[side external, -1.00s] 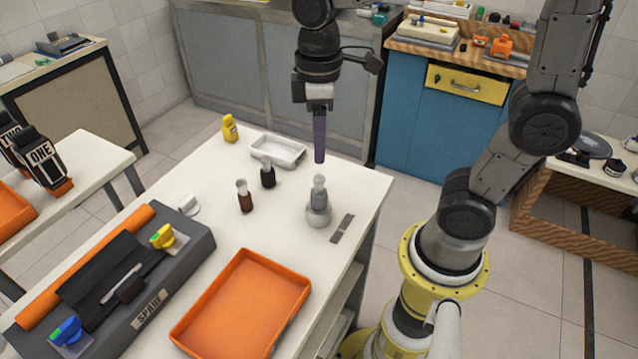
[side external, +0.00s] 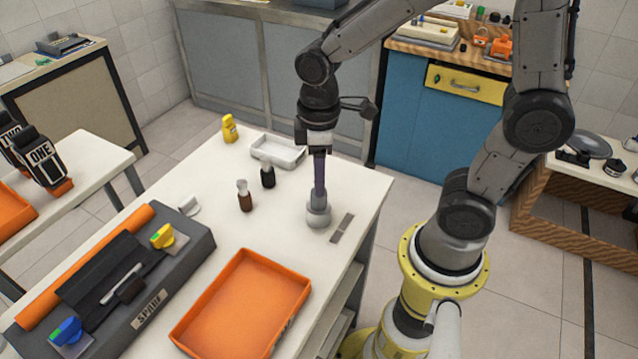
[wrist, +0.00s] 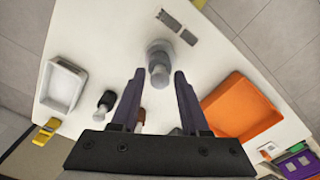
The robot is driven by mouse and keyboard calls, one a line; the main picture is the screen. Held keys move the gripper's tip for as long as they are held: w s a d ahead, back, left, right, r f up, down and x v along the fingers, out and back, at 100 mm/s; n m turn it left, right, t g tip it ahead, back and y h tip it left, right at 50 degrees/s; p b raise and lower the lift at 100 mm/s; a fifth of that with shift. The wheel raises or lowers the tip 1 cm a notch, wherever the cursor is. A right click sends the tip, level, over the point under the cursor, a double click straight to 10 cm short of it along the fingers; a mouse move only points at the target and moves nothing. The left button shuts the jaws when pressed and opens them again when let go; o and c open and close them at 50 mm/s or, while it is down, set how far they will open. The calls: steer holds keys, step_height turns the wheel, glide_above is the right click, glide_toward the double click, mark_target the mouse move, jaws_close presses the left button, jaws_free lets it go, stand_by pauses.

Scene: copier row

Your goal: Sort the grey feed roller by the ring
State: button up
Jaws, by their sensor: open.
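The grey feed roller (side external: 318,215) stands upright on the white table, wide at its base. In the wrist view the roller (wrist: 159,62) looks blurred and lies between and just beyond the tips of my fingers. My gripper (side external: 319,198) points down over the roller with long dark purple fingers. In the wrist view my gripper (wrist: 158,74) is open, one finger on each side of the roller. I cannot tell whether either finger touches it.
A dark-and-brown roller (side external: 245,196) and a black one (side external: 267,175) stand to the left. An orange tray (side external: 245,253) lies in front, beside a dark grey unit (side external: 150,313). A flat grey strip (side external: 342,228) lies right of the roller.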

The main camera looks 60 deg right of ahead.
steer(key=shift+c, duration=0.2)
jaws_close()
steer(key=shift+r, duration=0.15)
step_height(320, 180, up, 7)
steer(key=shift+f, duration=0.1)
stand_by(0.3)
